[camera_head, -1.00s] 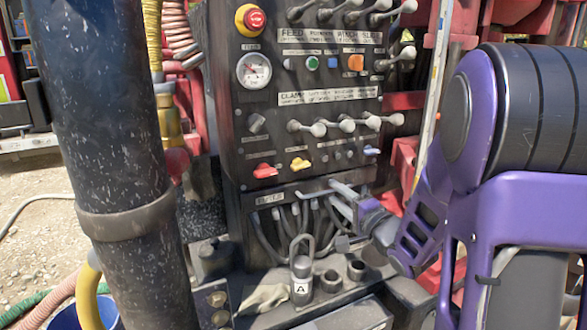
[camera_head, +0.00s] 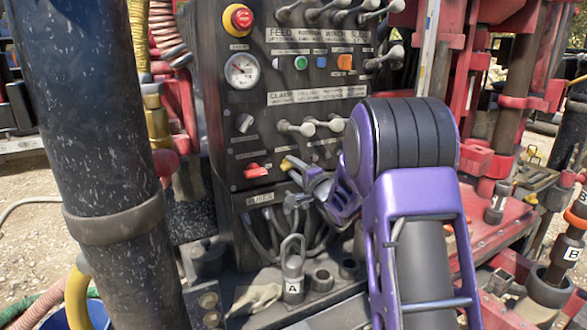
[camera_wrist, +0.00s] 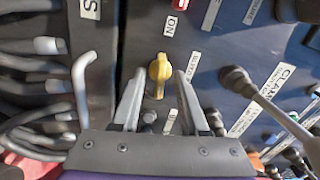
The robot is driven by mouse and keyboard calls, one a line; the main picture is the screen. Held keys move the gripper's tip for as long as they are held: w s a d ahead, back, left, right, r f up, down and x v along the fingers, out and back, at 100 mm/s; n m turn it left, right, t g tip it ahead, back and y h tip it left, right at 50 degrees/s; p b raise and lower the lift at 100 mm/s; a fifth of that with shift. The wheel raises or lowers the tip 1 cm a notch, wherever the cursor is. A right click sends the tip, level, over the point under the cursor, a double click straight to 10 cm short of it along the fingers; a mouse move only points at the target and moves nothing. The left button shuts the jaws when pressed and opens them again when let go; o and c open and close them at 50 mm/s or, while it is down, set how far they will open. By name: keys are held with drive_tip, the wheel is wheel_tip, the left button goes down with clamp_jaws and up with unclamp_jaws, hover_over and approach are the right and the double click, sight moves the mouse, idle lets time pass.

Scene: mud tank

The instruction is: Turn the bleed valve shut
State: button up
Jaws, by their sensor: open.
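The yellow valve knob (camera_head: 287,163), which I take to be the bleed valve, is on the lower part of the dark control panel. In the wrist view the yellow knob (camera_wrist: 158,74) points lengthwise up the picture, between the two fingertips. My gripper (camera_head: 297,184) is in front of the panel and partly hides the knob in the head view. In the wrist view my gripper (camera_wrist: 158,84) is open, with one grey finger on each side of the knob and a gap on both sides. I cannot tell how deep the fingers reach.
A red knob (camera_head: 256,171) is left of the yellow one. Several levers (camera_head: 310,126) stick out above. Grey hoses (camera_wrist: 35,90) and a bent metal rod (camera_wrist: 83,85) are close to the fingers.

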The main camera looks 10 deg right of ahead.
drive_tip(key=shift+w, duration=0.2)
clamp_jaws()
